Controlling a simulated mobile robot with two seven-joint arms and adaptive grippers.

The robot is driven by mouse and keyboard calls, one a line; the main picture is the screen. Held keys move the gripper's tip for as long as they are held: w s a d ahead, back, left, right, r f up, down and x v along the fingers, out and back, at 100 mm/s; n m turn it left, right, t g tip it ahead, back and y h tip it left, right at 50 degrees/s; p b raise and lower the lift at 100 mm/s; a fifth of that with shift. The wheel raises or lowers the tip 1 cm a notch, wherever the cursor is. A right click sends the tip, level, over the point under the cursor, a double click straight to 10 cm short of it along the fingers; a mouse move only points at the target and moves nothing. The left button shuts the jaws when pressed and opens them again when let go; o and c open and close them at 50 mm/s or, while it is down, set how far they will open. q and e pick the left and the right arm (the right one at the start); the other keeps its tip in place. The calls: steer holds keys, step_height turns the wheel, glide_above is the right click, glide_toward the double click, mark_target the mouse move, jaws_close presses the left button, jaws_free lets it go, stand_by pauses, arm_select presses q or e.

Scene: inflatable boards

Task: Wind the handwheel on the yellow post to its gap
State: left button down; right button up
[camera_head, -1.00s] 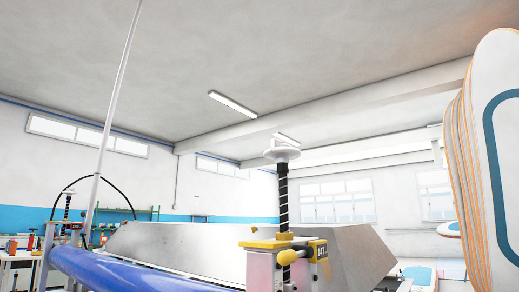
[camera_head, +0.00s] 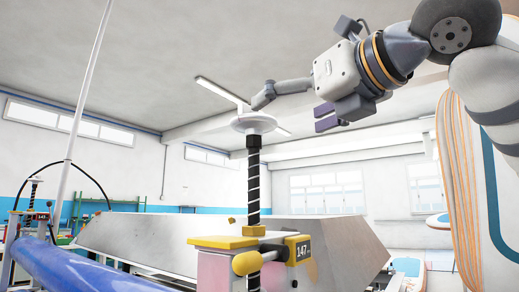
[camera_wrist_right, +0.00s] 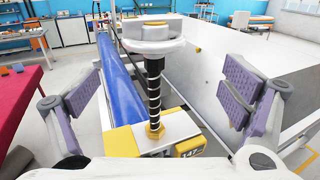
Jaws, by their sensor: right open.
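The white handwheel (camera_head: 253,124) sits on top of a black threaded screw (camera_head: 253,185) that rises from the yellow post head (camera_head: 225,242). A display on the post reads 147. My right gripper (camera_head: 293,108) is open at wheel height, with one finger by the wheel's upper side and the other to its right. In the right wrist view the handwheel (camera_wrist_right: 153,38) lies ahead between the spread fingers, with no clear contact. The wheel's far side is hidden there. My left gripper is not in view.
A blue roller (camera_head: 75,268) runs along the left. A grey metal trough (camera_head: 150,238) lies behind the post. Orange-edged boards (camera_head: 460,190) stand at the right, partly behind my arm. A second post (camera_head: 35,218) stands at far left.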

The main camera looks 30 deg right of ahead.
mark_target(254, 123)
steer(key=w, duration=0.7)
steer(key=w+r, duration=0.1)
steer(key=w, duration=0.2)
steer(key=shift+w+a, duration=0.15)
steer(key=shift+a, duration=0.25)
steer(key=c, duration=1.2)
